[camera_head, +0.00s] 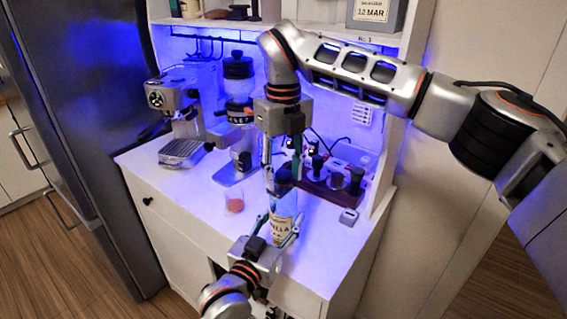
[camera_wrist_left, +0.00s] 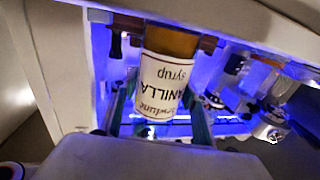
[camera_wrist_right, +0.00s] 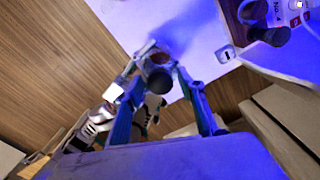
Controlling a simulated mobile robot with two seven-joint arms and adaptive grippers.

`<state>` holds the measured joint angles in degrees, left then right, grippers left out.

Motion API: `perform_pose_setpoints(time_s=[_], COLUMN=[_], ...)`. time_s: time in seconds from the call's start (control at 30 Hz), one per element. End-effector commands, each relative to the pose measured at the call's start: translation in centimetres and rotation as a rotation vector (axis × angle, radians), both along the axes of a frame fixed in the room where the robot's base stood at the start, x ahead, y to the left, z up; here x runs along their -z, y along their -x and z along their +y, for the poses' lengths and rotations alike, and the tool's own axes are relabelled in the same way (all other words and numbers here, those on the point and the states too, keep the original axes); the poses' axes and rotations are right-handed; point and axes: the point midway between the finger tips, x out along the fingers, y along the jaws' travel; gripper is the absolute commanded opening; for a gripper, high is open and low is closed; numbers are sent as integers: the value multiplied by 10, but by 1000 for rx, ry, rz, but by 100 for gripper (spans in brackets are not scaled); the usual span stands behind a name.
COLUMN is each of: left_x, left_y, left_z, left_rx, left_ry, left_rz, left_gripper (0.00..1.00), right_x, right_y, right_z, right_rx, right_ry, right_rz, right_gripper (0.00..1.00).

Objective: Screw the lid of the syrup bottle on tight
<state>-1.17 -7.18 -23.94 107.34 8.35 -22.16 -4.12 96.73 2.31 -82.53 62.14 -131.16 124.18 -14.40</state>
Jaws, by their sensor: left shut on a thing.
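The syrup bottle (camera_head: 282,222), brown with a white vanilla label, stands at the counter's front edge; its label shows upside down in the left wrist view (camera_wrist_left: 165,85). My left gripper (camera_head: 276,228) is shut on its body from the front, with a finger on each side. My right gripper (camera_head: 282,183) points down over the bottle's top. In the right wrist view, the dark round lid (camera_wrist_right: 160,83) shows at the bottle's top, between the right fingers, with gaps visible beside it. The right gripper looks open. How tightly the lid sits cannot be told.
The espresso machine (camera_head: 180,115) and grinder (camera_head: 240,120) are behind, left. A dark rack with tampers (camera_head: 335,185) and a small grey box (camera_head: 348,217) are on the right. The left front counter is clear.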

Motion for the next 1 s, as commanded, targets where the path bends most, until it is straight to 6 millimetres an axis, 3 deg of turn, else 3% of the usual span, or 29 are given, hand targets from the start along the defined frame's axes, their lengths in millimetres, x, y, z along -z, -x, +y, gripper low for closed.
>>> perform_pose_setpoints(time_s=[0.23,0.4,0.67,1.0], left_x=[0,0,0,0], left_y=[0,0,0,0], left_z=[0,0,0,0], left_rx=[0,0,0,0], left_ry=[0,0,0,0], left_rz=[1,0,1,1], left_gripper=[0,0,0,0], right_x=[0,0,0,1], right_y=[0,0,0,0], right_z=[0,0,0,0], right_rx=[0,0,38,485], right_ry=[0,0,0,0], right_rz=[0,0,0,0], right_gripper=[39,0,0,0])
